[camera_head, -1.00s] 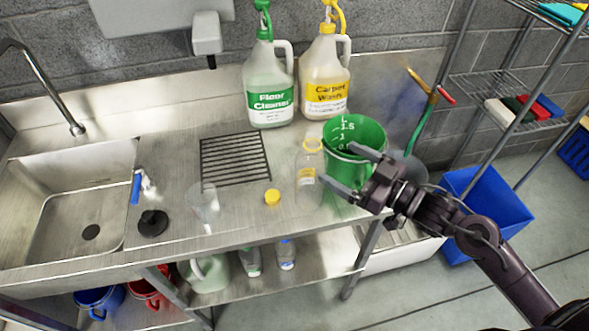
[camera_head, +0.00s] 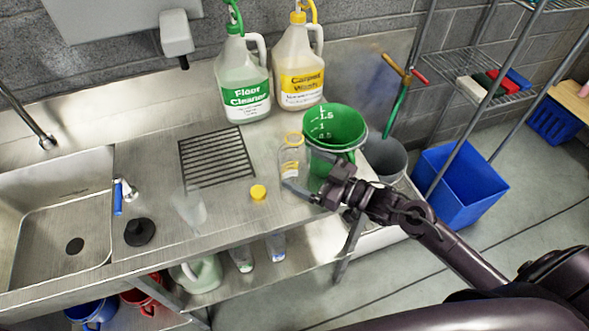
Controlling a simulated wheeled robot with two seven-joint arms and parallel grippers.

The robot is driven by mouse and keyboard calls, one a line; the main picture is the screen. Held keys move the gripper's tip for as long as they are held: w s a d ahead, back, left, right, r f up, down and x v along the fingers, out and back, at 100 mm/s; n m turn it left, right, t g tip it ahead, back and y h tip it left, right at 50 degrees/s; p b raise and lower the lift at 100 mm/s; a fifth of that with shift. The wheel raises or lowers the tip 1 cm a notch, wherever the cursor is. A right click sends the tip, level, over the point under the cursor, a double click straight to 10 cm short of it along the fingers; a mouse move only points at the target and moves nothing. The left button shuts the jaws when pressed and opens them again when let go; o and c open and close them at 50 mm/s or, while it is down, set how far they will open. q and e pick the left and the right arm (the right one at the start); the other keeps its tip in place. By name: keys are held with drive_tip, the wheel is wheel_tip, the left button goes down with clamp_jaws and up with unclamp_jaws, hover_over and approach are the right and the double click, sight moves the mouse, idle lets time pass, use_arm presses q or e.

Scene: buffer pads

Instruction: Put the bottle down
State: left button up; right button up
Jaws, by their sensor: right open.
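A clear bottle (camera_head: 292,160) with a yellow ring at its neck and a yellowish label stands upright on the steel counter (camera_head: 215,215), left of the green measuring jug (camera_head: 335,126). My right gripper (camera_head: 312,178) is open at the bottle's lower right. One finger reaches across the front of the bottle's lower part. The other finger is near the jug, and I cannot tell whether either touches anything. A yellow cap (camera_head: 258,192) lies on the counter left of the bottle. My left gripper is not in view.
Floor cleaner (camera_head: 243,85) and carpet wash (camera_head: 300,80) jugs stand behind. A drain grate (camera_head: 217,157), a clear cup (camera_head: 190,206) and a black plunger (camera_head: 140,232) are to the left, before the sink (camera_head: 60,215). A grey bucket (camera_head: 386,157) is at right.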

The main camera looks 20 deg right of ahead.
sight(289, 161)
drive_tip(key=p+x, duration=0.1)
drive_tip(key=x, duration=0.3)
drive_tip(key=shift+w+a, duration=0.25)
drive_tip(key=shift+w, duration=0.1)
drive_tip(key=shift+s, duration=0.1)
drive_tip(key=shift+c, duration=0.2)
drive_tip(key=c, duration=1.1)
drive_tip(key=shift+r, duration=0.15)
